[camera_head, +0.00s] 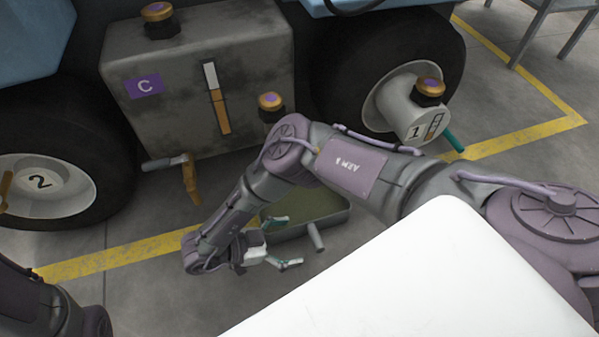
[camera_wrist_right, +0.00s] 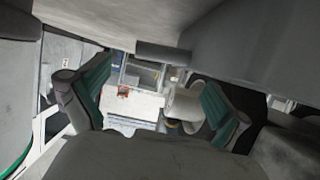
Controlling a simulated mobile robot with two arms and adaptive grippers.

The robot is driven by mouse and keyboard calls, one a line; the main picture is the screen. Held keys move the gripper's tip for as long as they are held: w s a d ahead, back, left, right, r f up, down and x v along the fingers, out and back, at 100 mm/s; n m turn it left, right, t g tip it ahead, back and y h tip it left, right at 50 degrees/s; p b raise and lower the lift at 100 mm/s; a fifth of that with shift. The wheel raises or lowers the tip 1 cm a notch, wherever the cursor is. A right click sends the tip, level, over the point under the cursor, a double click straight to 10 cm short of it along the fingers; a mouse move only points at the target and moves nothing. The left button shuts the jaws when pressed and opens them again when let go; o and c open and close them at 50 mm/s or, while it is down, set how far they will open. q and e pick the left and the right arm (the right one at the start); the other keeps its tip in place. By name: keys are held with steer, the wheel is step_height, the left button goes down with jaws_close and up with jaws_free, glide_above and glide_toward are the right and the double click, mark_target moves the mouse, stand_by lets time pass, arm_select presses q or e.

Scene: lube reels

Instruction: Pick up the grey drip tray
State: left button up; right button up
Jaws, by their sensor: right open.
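The grey drip tray (camera_head: 332,216) lies on the floor in the head view, below the grey tank marked C. It has an olive inside and a short grey handle (camera_head: 316,238) on its near side. My right arm hides part of the tray. My right gripper (camera_head: 290,243) is open and empty, low beside the tray's near left side, with its fingertips towards the handle. In the right wrist view the gripper's teal-padded fingers (camera_wrist_right: 158,98) are spread apart. Grey surfaces fill the top there; I cannot tell surely which are the tray. My left gripper is out of view.
The grey tank (camera_head: 240,70) has a tap with an orange lever (camera_head: 190,183). Wheels stand either side, marked 2 (camera_head: 42,188) and 1 (camera_head: 395,105). A yellow floor line (camera_head: 120,257) runs past the tray. The floor at front left is clear.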

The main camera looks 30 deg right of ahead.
mark_target(312, 236)
steer(key=b+x, duration=0.1)
steer(key=x, duration=0.1)
steer(key=b+x, duration=0.3)
steer(key=shift+w+d+f, duration=0.2)
steer(key=shift+d+f, duration=0.1)
steer(key=shift+d, duration=0.15)
steer(key=shift+s+r, duration=0.1)
steer(key=c, duration=1.7)
